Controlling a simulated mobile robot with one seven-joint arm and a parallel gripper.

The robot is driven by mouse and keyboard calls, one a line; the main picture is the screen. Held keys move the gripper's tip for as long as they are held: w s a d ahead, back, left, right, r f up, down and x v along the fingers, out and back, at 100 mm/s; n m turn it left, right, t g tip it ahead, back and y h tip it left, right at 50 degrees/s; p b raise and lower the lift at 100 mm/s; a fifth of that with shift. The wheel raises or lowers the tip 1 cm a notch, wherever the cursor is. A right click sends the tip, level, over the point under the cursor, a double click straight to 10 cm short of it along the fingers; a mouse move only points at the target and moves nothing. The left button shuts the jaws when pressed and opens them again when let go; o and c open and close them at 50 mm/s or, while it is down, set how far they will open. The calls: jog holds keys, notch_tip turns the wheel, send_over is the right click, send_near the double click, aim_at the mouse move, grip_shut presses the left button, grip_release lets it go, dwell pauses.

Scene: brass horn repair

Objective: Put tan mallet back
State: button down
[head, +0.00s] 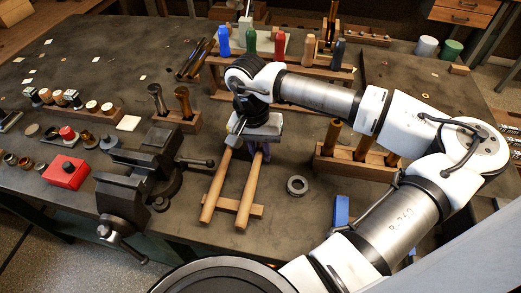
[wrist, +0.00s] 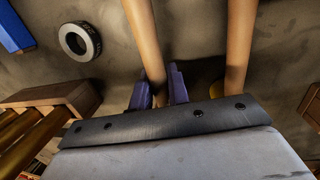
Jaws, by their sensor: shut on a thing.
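My gripper (wrist: 158,90), with purple fingers, is shut around a tan wooden handle, the left of two in the wrist view (wrist: 143,35). In the head view this seems to be the right handle (head: 247,190), nearer the metal ring. Its head is hidden behind my gripper, so I cannot tell for sure that it is the tan mallet. The other handle (head: 216,186) lies beside it, with a dark metal head (head: 236,125) at its far end. Both handles reach over a low wooden crossbar (head: 254,211); I cannot tell whether the held one touches it.
A grey ring (head: 297,185) lies right of the handles. A wooden block with brass tubes (head: 330,165) stands farther right, near a blue block (head: 342,208). A dark vise (head: 140,180) stands left. A rack of coloured-handled tools (head: 280,45) stands behind my arm.

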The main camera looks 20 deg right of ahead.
jog(key=shift+f+b, duration=0.35)
jog(key=c, duration=1.3)
grip_release()
jog(key=shift+c, duration=0.2)
jog(key=shift+r+p, duration=0.85)
jog(key=shift+p, duration=0.25)
jog(key=shift+w+r+b, duration=0.15)
jog(key=shift+r+b, duration=0.2)
jog(key=shift+b, duration=0.25)
notch_tip(320, 180, up, 11)
jog(key=w+a+b, duration=0.1)
jog(key=b, duration=0.1)
jog(key=shift+w+b, duration=0.2)
jog(key=shift+b, duration=0.15)
jog(key=shift+f, duration=0.1)
